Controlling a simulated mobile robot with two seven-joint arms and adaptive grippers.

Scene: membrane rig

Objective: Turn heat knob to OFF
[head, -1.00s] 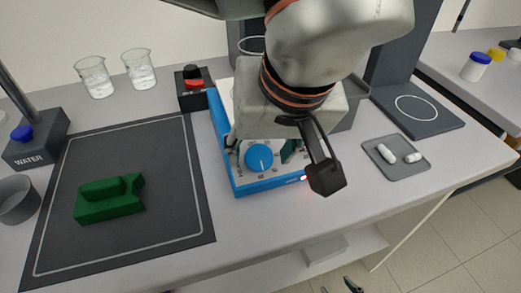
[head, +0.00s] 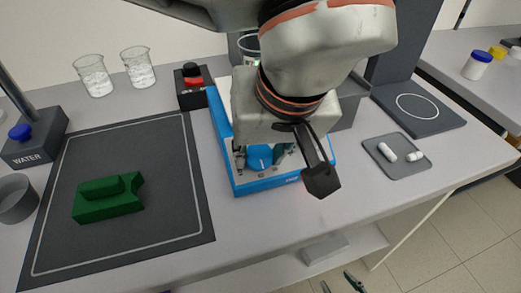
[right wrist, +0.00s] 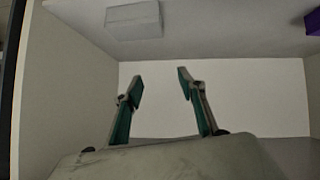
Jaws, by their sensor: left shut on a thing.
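The blue heat knob (head: 258,160) sits on the front panel of the blue-framed hotplate (head: 270,184) in the middle of the table. My left gripper (head: 263,156) reaches down over the panel, one finger on each side of the knob, shut on it. The gripper's body hides the top of the knob and most of the dial marks, so I cannot read its setting. My right gripper (right wrist: 160,92) is open and empty in the right wrist view. Its fingertips also show at the bottom edge of the head view (head: 348,284), below the table front.
A green block (head: 108,205) lies on the dark mat (head: 165,235) at left. Two beakers (head: 115,74) and a box with a red switch (head: 192,84) stand behind. A grey tray (head: 395,170) with white pieces is at right. A shelf (head: 340,255) lies under the table.

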